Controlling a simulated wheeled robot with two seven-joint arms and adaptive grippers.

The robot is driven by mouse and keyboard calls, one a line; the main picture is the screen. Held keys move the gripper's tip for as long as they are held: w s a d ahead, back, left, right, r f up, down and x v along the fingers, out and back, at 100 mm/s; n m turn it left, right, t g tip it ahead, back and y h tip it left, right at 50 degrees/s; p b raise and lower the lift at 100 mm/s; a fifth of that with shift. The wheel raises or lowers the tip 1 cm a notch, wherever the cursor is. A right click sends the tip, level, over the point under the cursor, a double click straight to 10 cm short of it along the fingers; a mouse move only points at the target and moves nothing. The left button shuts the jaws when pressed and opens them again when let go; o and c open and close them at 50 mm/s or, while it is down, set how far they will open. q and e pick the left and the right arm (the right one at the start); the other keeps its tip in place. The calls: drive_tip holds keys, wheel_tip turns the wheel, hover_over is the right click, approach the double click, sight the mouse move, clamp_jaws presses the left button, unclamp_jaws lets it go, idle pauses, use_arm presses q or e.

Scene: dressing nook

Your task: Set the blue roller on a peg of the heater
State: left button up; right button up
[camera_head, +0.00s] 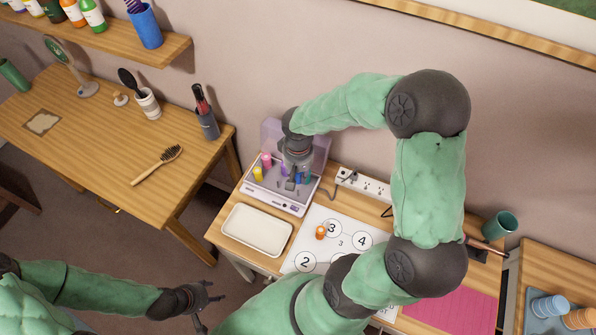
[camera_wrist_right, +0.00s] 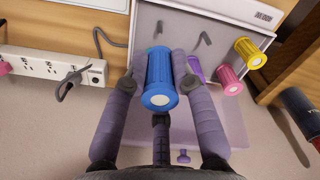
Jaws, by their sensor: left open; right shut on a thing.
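The heater (camera_head: 275,203) is a white base with pegs and a translucent lilac lid, at the back of the middle table. In the right wrist view, a yellow roller (camera_wrist_right: 250,52), a pink roller (camera_wrist_right: 229,80) and a partly hidden purple roller (camera_wrist_right: 196,68) sit on the heater (camera_wrist_right: 228,20). My right gripper (camera_head: 296,181) is over the heater, shut on the blue roller (camera_wrist_right: 160,75). A bare peg (camera_wrist_right: 205,40) shows beside the roller, and another peg tip shows just beyond it. I cannot tell whether they touch. My left gripper (camera_head: 208,311) is open and empty, left of the table.
An orange roller (camera_head: 321,232) stands on the numbered sheet (camera_head: 325,211). A cream tray (camera_head: 231,231) lies in front of the heater. A power strip (camera_head: 363,185) with a cable is behind, and a pink mat (camera_head: 462,308) lies to the right.

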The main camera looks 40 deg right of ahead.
sight(298, 190)
drive_tip(key=shift+f+b, duration=1.4)
drive_tip(key=shift+f, duration=0.6)
drive_tip(key=shift+f+b, duration=2.5)
drive_tip(key=shift+f, duration=0.45)
drive_tip(key=o, duration=1.1)
drive_tip(key=shift+c, duration=0.2)
drive_tip(key=shift+r, duration=0.15)
wheel_tip(298, 190, up, 12)
